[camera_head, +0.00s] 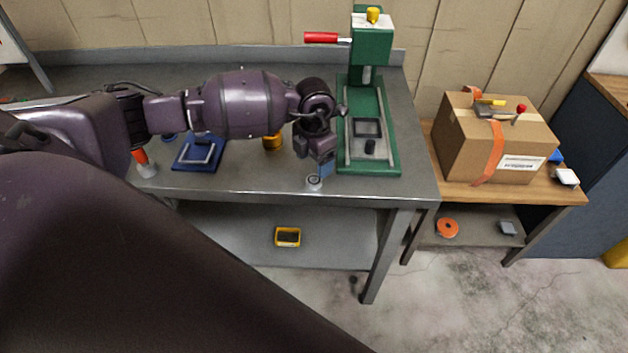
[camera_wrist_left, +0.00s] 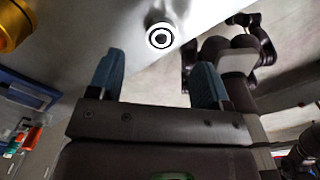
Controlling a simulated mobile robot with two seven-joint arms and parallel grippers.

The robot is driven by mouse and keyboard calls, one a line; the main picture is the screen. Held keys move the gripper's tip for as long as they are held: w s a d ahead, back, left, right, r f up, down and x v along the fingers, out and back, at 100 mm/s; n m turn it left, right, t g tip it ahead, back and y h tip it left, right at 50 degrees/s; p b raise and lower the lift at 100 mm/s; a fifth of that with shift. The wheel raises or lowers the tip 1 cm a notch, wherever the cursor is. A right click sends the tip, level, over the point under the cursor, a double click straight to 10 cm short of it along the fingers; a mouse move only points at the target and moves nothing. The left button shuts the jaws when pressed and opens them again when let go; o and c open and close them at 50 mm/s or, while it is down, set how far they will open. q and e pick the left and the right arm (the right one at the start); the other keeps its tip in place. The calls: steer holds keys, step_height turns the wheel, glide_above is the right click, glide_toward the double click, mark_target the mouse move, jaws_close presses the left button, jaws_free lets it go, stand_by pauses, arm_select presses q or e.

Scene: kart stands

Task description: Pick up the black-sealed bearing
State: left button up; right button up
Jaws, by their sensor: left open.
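A small bearing (camera_head: 314,182) stands near the front edge of the grey bench. The bearing lies beyond the fingertips, apart from both. My right gripper cannot be made out.
A green press (camera_head: 392,170) with a red handle stands just right of the left gripper. A cardboard box (camera_head: 455,150) sits on a side table.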

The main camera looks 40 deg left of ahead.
mark_target(314, 180)
arm_select(q)
steer(key=shift+s+f+p, duration=0.1)
steer(key=shift+f+p, duration=0.3)
steer(key=shift+f, duration=2.7)
steer(key=shift+r, duration=0.1)
steer(key=c, duration=1.1)
